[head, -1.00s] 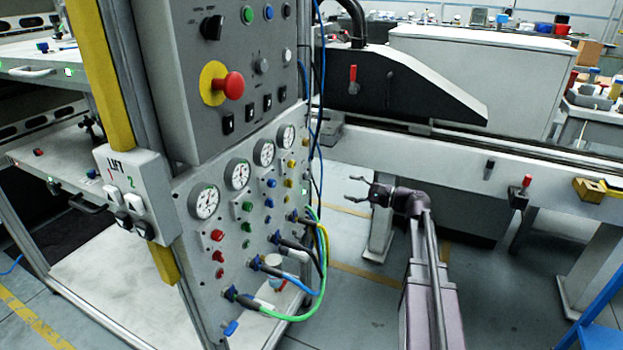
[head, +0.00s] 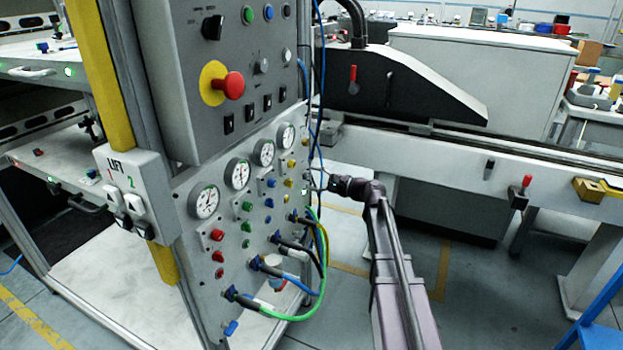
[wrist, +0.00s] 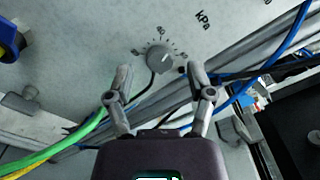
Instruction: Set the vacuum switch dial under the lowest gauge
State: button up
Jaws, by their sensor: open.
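In the wrist view a small round grey dial (wrist: 160,58) sits on a pale panel, ringed by scale marks and numbers, with "kPa" printed beside it. My gripper (wrist: 160,72) is open, one finger either side of the dial's lower part in the picture, and empty. Whether the fingers touch the panel cannot be told. In the head view my gripper (head: 318,182) is at the right edge of the grey panel, its fingers partly hidden behind cables. The lowest gauge (head: 204,201) is at the panel's left; I cannot pick out the dial in this view.
Green, blue and black cables loop from plugs on the panel (head: 202,270). A green cable (wrist: 85,132) and a blue cable (wrist: 262,75) pass near my fingers in the wrist view. A red stop button (head: 232,85) is on the upper box. Open floor lies right of my arm.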

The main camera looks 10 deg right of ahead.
jog(key=shift+w+a, duration=0.25)
jog(key=shift+a, duration=0.05)
grip_shut()
jog(key=shift+n, duration=0.5)
grip_release()
dwell(0.4)
